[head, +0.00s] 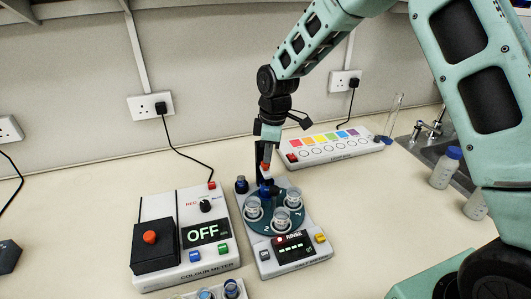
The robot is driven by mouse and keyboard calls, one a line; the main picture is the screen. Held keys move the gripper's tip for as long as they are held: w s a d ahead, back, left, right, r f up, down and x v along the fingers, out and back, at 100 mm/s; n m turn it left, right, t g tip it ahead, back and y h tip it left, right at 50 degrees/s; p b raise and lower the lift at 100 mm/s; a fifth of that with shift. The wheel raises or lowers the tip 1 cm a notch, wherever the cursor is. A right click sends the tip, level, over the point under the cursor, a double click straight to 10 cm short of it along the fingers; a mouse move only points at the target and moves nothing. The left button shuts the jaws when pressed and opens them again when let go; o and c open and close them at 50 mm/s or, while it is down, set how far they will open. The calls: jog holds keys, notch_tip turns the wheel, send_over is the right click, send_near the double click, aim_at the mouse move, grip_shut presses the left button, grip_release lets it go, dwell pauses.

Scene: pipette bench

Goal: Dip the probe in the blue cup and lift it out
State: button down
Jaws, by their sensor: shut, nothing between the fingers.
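My gripper (266,166) points down over the back of the turntable unit, its fingers together and small in view. A red tip shows at its lower end; I cannot tell whether it touches the unit. A dark upright post stands just behind it, and a blue part (265,190) sits just below. I cannot clearly make out the probe. The dark teal turntable (270,228) carries several clear cups, among them a front-left one (253,211) and a right one (293,198). A cup with bluish contents (206,294) is cut off at the bottom edge.
A white panel with coloured squares (331,150) lies behind right. Bottles (446,168) stand by the sink. The bench right of the unit is clear.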

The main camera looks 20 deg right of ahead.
jog(key=d, duration=0.1)
jog(key=s+d+r+p, duration=0.1)
jog(key=shift+s+d+r, duration=0.1)
jog(key=shift+d, duration=0.3)
notch_tip(320, 180, up, 17)
jog(key=d+b, duration=0.1)
jog(key=b, duration=0.2)
jog(key=shift+s+d+r, duration=0.2)
jog(key=shift+s+d, duration=0.1)
